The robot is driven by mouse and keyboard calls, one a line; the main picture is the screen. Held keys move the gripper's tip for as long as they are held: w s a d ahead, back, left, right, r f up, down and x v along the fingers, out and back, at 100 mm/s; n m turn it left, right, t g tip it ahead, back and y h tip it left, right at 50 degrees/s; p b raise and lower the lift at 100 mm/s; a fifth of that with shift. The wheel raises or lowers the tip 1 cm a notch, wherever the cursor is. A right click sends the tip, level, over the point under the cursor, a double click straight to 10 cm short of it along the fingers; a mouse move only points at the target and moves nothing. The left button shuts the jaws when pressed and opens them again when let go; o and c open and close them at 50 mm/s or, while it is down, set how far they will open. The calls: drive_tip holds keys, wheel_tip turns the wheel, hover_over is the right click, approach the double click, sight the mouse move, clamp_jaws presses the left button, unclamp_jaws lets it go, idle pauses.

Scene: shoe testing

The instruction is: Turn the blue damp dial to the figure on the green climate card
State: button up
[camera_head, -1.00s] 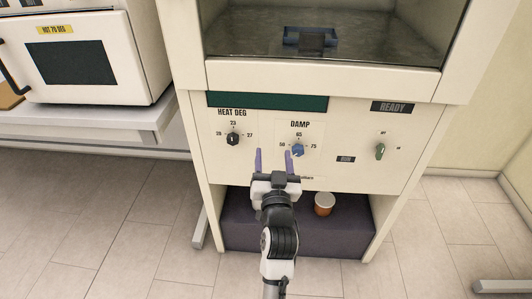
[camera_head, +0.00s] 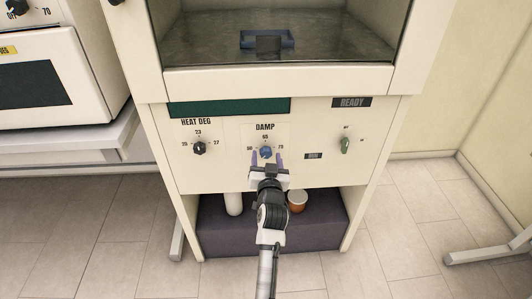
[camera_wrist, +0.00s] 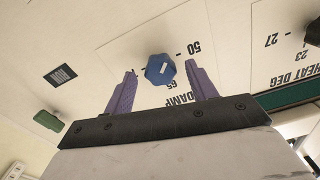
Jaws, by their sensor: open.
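The blue damp dial (camera_head: 265,152) is on the white front panel under the word DAMP, with 65 above it and 50 to its left. In the wrist view the dial (camera_wrist: 160,69) is a faceted blue knob with a short white mark; 50 is beside it. My gripper (camera_head: 267,158) is open in front of the dial. Its purple fingers (camera_wrist: 161,76) show on either side of the knob in the wrist view, with gaps. I cannot tell how far their tips are from the panel. I see no green card with a readable figure, only a blank dark green strip (camera_head: 230,107).
A black HEAT DEG dial (camera_head: 199,148) is left of the damp dial, and a green knob (camera_head: 345,146) is to the right. An orange-brown cup (camera_head: 297,201) and a white cylinder (camera_head: 233,204) stand on the dark shelf below. An oven (camera_head: 50,95) is at the left.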

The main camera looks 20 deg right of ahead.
drive_tip(key=shift+x, duration=1.05)
drive_tip(key=c, duration=1)
drive_tip(key=shift+m, duration=0.3)
drive_tip(key=m+p, duration=0.3)
drive_tip(key=m, duration=0.2)
drive_tip(key=shift+a+r, duration=0.1)
drive_tip(key=shift+m+p, duration=0.7)
drive_tip(key=shift+m, duration=0.9)
